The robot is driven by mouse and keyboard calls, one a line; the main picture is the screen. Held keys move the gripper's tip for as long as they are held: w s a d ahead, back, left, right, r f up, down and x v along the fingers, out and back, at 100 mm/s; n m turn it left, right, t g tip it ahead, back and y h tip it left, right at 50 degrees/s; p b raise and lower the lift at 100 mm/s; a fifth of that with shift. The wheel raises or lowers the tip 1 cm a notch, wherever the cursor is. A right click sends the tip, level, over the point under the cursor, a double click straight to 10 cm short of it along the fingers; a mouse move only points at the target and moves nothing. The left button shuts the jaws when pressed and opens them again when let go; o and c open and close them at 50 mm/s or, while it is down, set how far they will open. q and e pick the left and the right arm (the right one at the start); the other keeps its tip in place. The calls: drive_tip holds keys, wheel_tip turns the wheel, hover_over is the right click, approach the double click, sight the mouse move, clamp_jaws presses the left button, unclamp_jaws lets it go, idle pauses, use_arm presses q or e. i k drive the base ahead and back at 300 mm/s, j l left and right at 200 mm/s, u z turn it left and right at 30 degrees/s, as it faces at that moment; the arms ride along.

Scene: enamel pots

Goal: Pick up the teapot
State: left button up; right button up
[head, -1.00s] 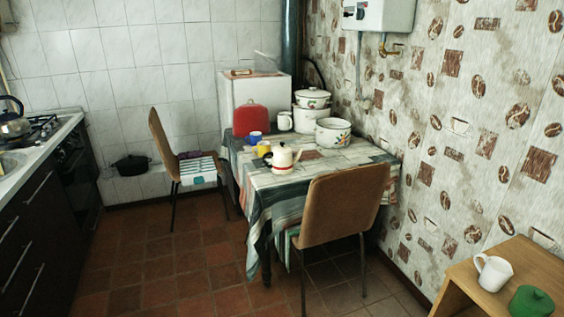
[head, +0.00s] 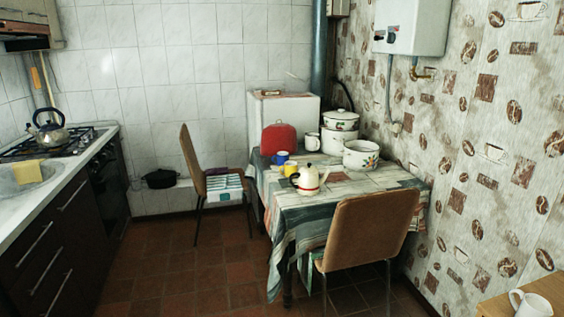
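A cream teapot (head: 309,180) with a dark knob and a red band near its base stands upright on the table (head: 345,196), near the table's front left part. A yellow cup (head: 290,168) and a blue cup (head: 281,157) are close behind it to the left. A metal kettle (head: 49,131) with a dark handle stands on the gas stove at the left. Neither of my grippers shows in the head view.
One brown chair (head: 369,231) stands at the table's near side, another (head: 191,160) at its left. White pots (head: 360,155) stand at the table's back right. A counter (head: 55,190) runs along the left. The tiled floor (head: 190,262) between is clear.

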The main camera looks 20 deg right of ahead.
sight(308, 185)
drive_tip(key=i+l+z, duration=0.1)
drive_tip(key=i+z, duration=0.15)
drive_tip(key=i, duration=0.5)
drive_tip(key=i+z, duration=0.25)
drive_tip(key=i, duration=0.45)
